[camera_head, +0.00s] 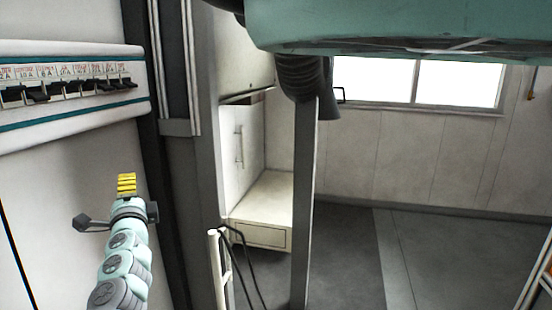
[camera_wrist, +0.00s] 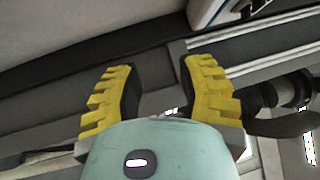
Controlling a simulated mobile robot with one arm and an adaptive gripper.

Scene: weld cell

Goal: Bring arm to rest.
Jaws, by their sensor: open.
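My gripper (camera_head: 127,184) has yellow ridged fingers and sits at the end of my pale green arm at the lower left of the head view. It is raised in front of the light wall panel, below a row of black breaker switches (camera_head: 70,88). In the wrist view my gripper (camera_wrist: 158,95) shows its two yellow fingers spread apart with nothing between them. The gap looks onto dark and grey frame parts. The head view shows no contact between the fingers and the panel, but the exact distance is hard to tell.
A dark post (camera_head: 168,200) stands just right of my arm. A grey pillar (camera_head: 303,200) and a white cabinet (camera_head: 262,235) are farther right. A large green machine body (camera_head: 400,25) hangs at the top. Grey floor (camera_head: 430,260) is open at the right.

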